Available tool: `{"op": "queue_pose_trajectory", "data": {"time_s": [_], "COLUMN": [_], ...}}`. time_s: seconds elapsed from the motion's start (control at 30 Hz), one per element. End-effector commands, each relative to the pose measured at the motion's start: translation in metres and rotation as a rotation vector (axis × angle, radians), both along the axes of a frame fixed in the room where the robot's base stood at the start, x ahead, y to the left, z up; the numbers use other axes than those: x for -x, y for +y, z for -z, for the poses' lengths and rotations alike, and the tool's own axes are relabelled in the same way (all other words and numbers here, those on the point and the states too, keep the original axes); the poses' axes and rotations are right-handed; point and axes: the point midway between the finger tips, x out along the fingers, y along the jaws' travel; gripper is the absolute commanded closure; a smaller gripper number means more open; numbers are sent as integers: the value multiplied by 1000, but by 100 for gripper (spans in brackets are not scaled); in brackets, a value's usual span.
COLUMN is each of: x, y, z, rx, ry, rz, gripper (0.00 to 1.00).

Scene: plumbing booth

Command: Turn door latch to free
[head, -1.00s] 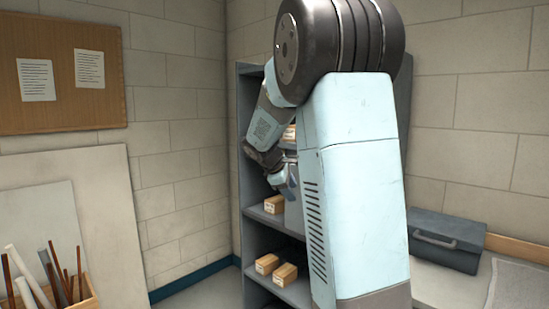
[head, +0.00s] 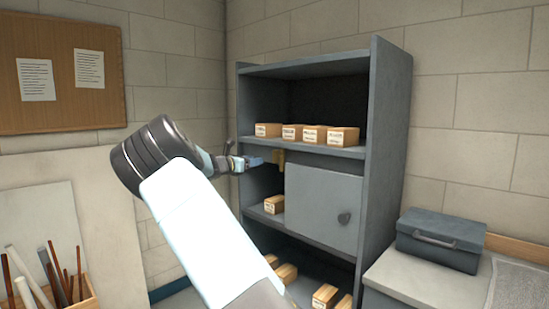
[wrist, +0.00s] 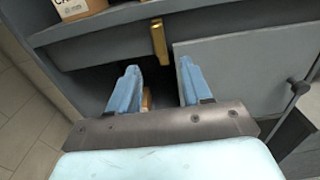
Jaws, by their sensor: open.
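The door latch (head: 279,157) is a small brass bar on the shelf rail, at the upper left corner of a grey cabinet door (head: 322,207). In the wrist view the latch (wrist: 158,40) stands nearly upright beside the door's edge (wrist: 235,70); whether it overlaps the door is unclear. The door has a dark round knob (head: 344,217) at right, also in the wrist view (wrist: 299,87). My gripper (head: 258,160) is left of the latch in the head view. In the wrist view its blue fingers (wrist: 158,72) are apart, empty, and below the latch.
The grey shelf unit (head: 391,130) holds several small labelled boxes (head: 312,133) above the latch and more below. A dark toolbox (head: 440,238) sits on a bench at right. Space in front of the door looks clear.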

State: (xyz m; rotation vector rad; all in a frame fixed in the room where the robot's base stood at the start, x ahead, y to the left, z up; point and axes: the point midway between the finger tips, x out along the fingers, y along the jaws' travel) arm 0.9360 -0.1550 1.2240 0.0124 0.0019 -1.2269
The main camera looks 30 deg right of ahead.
Motion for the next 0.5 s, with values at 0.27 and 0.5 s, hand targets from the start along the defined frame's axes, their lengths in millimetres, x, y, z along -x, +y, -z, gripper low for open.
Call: {"op": "queue_pose_trajectory", "data": {"time_s": [0.27, 0.5], "x": [-10, -25], "y": [-22, -62], "z": [-1, -1], "rx": [13, 13], "ry": [7, 6], "rz": [-2, -3], "gripper": [51, 51]}}
